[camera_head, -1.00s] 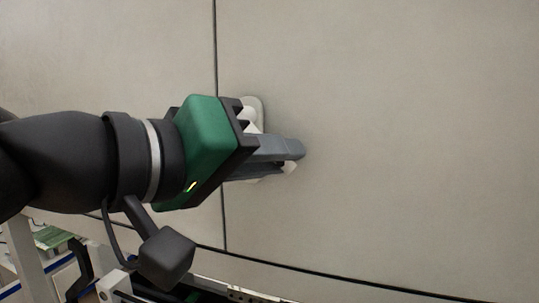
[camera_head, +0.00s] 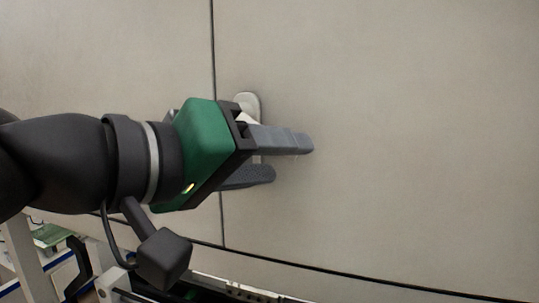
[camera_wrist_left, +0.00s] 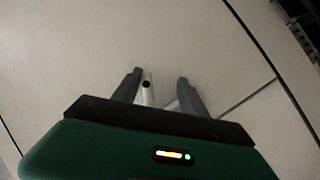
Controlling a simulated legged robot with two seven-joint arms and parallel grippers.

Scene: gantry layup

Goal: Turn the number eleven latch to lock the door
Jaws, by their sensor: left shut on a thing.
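The pale latch (camera_head: 247,102) is mounted on a beige door panel (camera_head: 400,150), just right of a vertical seam. Its rounded upper plate shows above my left gripper (camera_head: 289,158); most of the rest is hidden behind the gripper. My left gripper comes in from the left and is shut on the latch, with its grey fingers on either side of it. In the left wrist view the latch's pale bar (camera_wrist_left: 147,92) shows between the fingers, close beside the left one. No number is readable on the latch. My right gripper is not in view.
A dark horizontal seam runs along the panel's lower edge, above a pale frame rail (camera_head: 240,290). Below left are a white frame post (camera_head: 25,262) and dark parts. The panel right of the gripper is bare and clear.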

